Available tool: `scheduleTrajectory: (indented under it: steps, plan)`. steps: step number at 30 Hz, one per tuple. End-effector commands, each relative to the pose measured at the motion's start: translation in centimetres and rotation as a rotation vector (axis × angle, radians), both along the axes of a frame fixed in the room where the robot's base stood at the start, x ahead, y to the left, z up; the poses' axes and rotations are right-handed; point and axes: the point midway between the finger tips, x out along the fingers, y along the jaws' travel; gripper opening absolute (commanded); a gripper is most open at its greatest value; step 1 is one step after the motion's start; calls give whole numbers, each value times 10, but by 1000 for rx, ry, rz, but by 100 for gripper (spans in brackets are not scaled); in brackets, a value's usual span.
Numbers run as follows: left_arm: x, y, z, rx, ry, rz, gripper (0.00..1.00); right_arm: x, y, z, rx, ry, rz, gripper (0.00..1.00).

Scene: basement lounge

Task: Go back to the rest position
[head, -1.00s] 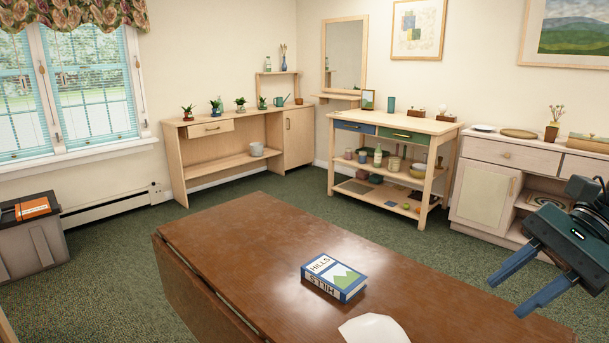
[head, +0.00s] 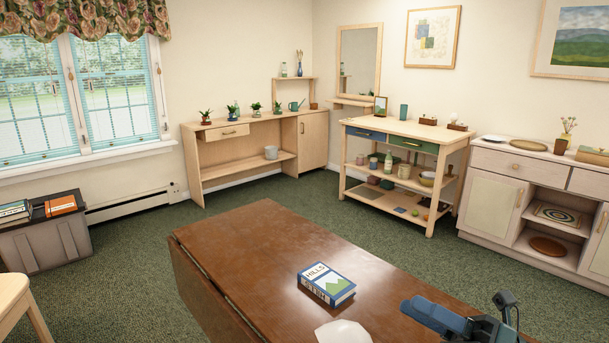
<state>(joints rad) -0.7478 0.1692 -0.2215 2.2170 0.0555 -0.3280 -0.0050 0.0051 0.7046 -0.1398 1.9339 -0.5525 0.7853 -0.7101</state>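My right gripper (head: 420,311) is low in the head view, at the right of the brown table. Its blue fingers point left and line up from this angle, so I cannot tell whether they are apart. No object shows in it. My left gripper is out of view. A blue, white and green book (head: 327,284) marked HILLS lies on the table (head: 245,240), left of and beyond the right gripper, apart from it.
A white object (head: 342,332) is on the table, cut off by the bottom edge. A wooden workbench (head: 410,131) and a pale cabinet (head: 488,183) stand behind. A grey storage box (head: 45,246) and part of a chair (head: 12,291) are at left. Green carpet lies open between.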

Motion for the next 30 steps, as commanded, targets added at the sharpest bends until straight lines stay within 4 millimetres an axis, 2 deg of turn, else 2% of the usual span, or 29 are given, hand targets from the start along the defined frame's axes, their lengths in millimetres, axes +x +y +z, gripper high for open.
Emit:
scheduleTrajectory:
  steps: [1,2,5,6,8,9,12,13,15,19,30]
  plan:
    - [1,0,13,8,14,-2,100,4,3,-2,159,204,-59,33]
    - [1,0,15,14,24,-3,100,7,2,-11,253,330,-97,33]
    - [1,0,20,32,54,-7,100,7,-2,-54,564,757,-230,33]
    - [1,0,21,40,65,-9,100,1,-3,-76,686,929,-285,33]
    - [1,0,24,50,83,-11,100,-15,-1,-110,866,1178,-367,33]
    - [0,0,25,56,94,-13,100,-30,2,-133,975,1333,-421,33]
    - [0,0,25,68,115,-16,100,-69,14,-177,1196,1638,-537,33]
    - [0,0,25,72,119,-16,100,-80,18,-186,1245,1706,-564,33]
    - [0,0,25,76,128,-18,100,-101,25,-203,1333,1829,-618,33]
    - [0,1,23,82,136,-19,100,-123,34,-218,1417,1947,-671,33]
    - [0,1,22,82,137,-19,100,-127,35,-222,1428,1966,-682,33]
